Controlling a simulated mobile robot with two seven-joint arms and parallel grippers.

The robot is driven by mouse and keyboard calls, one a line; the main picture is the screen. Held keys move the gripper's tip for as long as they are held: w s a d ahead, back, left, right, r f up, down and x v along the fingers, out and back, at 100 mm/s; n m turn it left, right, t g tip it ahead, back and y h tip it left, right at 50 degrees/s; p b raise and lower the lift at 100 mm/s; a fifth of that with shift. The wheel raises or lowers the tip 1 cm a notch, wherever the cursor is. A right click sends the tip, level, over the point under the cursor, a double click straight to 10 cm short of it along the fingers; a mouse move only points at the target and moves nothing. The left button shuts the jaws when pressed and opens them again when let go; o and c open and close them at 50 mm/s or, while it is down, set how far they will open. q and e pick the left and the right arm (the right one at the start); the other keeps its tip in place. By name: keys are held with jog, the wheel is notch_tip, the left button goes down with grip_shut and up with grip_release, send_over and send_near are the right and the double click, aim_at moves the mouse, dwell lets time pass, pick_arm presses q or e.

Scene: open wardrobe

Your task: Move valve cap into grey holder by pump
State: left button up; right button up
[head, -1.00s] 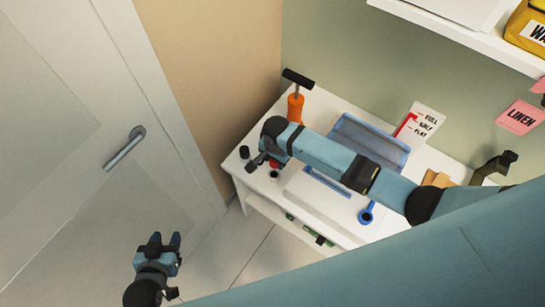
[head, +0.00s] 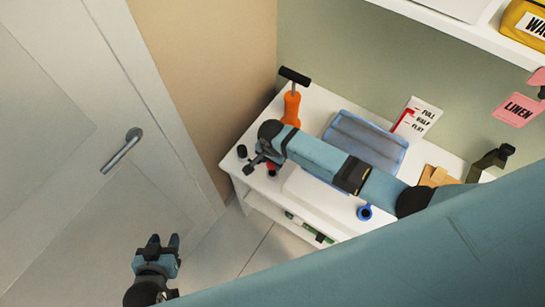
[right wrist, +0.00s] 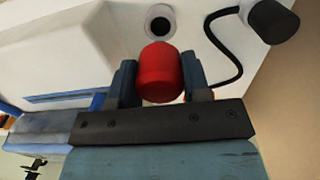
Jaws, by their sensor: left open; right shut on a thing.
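The red valve cap (right wrist: 160,73) sits between the two fingers of my right gripper (right wrist: 155,82), which is shut on it. In the head view this gripper (head: 257,164) is over the left end of the white table, and only a little red shows beside it. A grey ring with a dark hole, apparently the grey holder (right wrist: 160,24), lies just beyond the cap in the wrist view. I cannot tell the height between them. The orange pump (head: 291,107) with a black handle stands behind the gripper. My left gripper (head: 163,246) is open and empty near the door.
A black knob (right wrist: 274,20) with a curved black hose is beside the holder. A blue tray (head: 365,140), a blue ring (head: 365,212) and a level card (head: 416,118) are on the white table (head: 320,95). My right forearm crosses above it.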

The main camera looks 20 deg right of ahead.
aim_at(272, 165)
jog(key=shift+f+b, duration=0.55)
jog(key=shift+f, duration=1.05)
jog(key=shift+r+p, duration=0.1)
jog(key=shift+p, duration=0.25)
jog(key=shift+p, duration=0.45)
jog(key=shift+p, duration=0.35)
dwell(0.5)
jog(key=shift+f+b, duration=0.65)
jog(key=shift+f, duration=0.9)
